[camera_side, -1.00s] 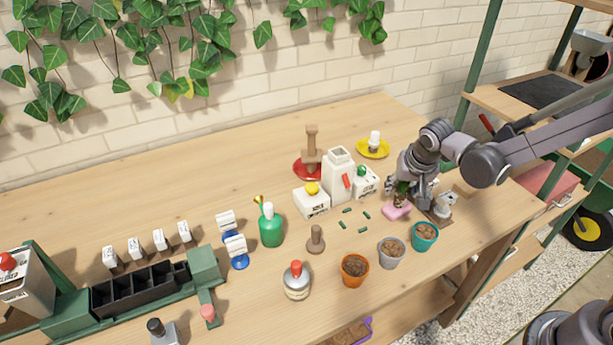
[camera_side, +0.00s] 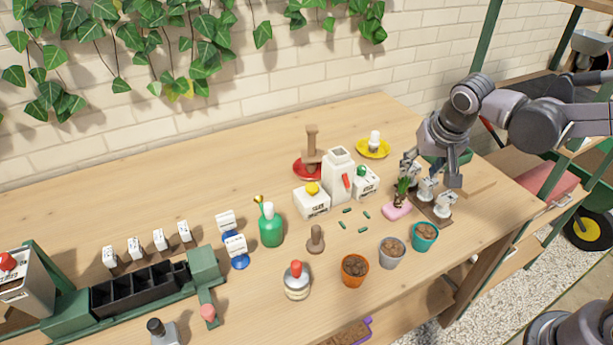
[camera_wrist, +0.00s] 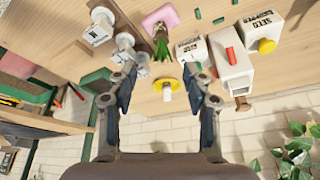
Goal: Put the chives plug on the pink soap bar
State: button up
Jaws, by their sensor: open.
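The chives plug (camera_side: 401,189), a tuft of green leaves on a small dark plug, stands upright on the pink soap bar (camera_side: 393,213). In the wrist view the chives plug (camera_wrist: 162,45) also shows against the pink soap bar (camera_wrist: 158,17). My gripper (camera_side: 430,172) is open and empty, up and to the right of the plug and apart from it. In the wrist view the two fingers of my gripper (camera_wrist: 160,72) are spread wide with nothing between them.
White labelled blocks (camera_side: 426,191) stand on a brown tray just right of the soap. A teal pot (camera_side: 425,236), grey pot (camera_side: 391,252) and orange pot (camera_side: 354,270) stand in front. White boxes (camera_side: 340,175) and several green pieces (camera_side: 366,215) are left.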

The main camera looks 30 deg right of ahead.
jog(key=s+d+r+n+t+y, duration=0.1)
jog(key=s+n, duration=0.4)
jog(key=s, duration=0.5)
jog(key=shift+s+r+n+t+y, duration=0.2)
jog(key=shift+n+t+y, duration=0.25)
jog(key=shift+t, duration=0.55)
jog(key=shift+w, duration=0.1)
